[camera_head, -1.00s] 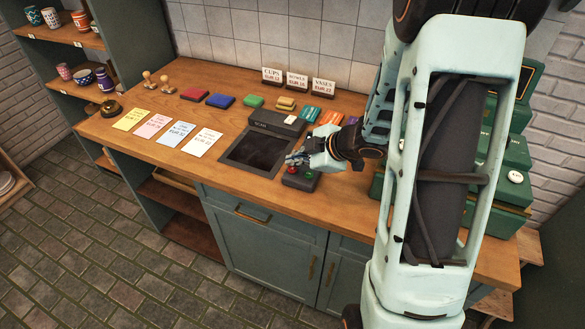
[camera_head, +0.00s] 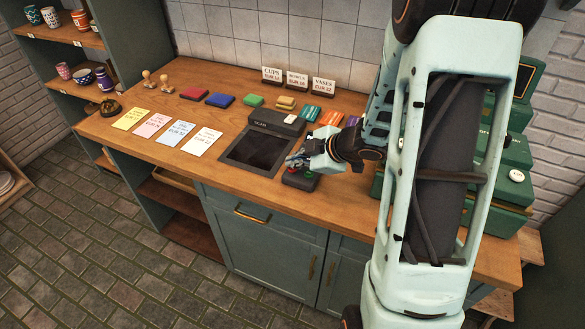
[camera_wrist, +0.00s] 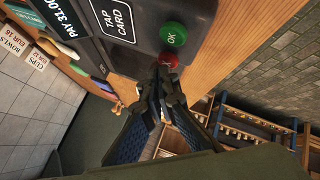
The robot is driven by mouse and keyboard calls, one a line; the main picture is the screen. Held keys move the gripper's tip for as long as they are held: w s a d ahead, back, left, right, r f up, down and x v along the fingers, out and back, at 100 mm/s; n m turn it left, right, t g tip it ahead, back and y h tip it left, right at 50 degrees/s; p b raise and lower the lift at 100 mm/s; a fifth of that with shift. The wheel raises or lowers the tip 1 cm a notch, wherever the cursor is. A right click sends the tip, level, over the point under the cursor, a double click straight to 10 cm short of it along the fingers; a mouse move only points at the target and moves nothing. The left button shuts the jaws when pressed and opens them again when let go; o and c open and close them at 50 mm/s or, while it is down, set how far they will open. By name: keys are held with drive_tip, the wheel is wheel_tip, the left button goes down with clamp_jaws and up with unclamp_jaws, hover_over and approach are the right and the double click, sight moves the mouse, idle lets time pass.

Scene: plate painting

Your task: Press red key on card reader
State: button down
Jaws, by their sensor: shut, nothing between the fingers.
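The card reader (camera_head: 301,180) is a dark box near the front edge of the counter, right of a dark panel. In the wrist view its screen reads PAY 31.00, with a TAP CARD panel, a round green OK key (camera_wrist: 173,34) and the red key (camera_wrist: 168,58) beside it. My gripper (camera_head: 291,159) is shut and empty, its tips right over the red key's side of the reader. In the wrist view the fingertips (camera_wrist: 166,72) overlap the edge of the red key; I cannot tell whether they touch it.
A dark scan panel (camera_head: 238,160) lies left of the reader. Several price cards (camera_head: 203,142) and coloured pads (camera_head: 220,100) lie on the counter (camera_head: 160,120). Small price signs stand at the back. A green cash register (camera_head: 505,190) stands at the right, partly behind my arm.

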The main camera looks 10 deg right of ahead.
sight(294, 169)
drive_tip(key=shift+f+b, duration=0.3)
drive_tip(key=shift+f, duration=0.15)
idle(0.6)
idle(0.4)
drive_tip(key=shift+r+p, duration=0.9)
drive_tip(key=shift+p, duration=0.05)
wheel_tip(294, 169, up, 5)
drive_tip(key=p, duration=0.5)
idle(0.4)
